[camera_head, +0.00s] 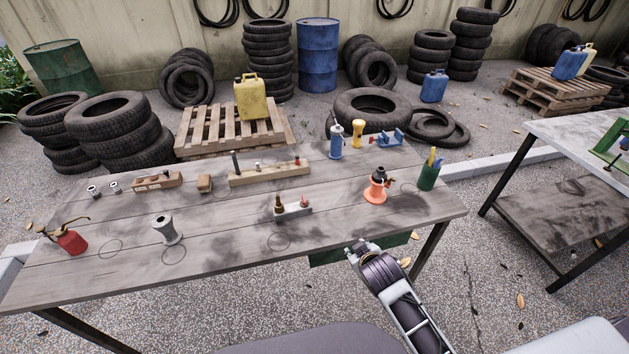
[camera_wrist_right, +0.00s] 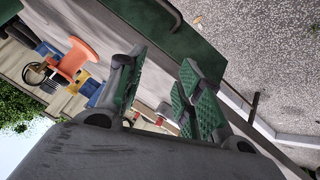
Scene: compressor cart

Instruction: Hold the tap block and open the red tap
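A small grey block (camera_head: 292,211) with two upright brass-coloured fittings stands on the front middle of the wooden table; it looks like the tap block. One fitting (camera_head: 278,202) is darker, the other (camera_head: 304,201) has a reddish top; the details are too small to tell. My right gripper (camera_head: 360,247) is at the table's front edge, to the right of and nearer than the block, apart from it. In the right wrist view its green-padded fingers (camera_wrist_right: 162,88) are spread with nothing clearly held. My left gripper is not in view.
The tabletop around the block is mostly free.

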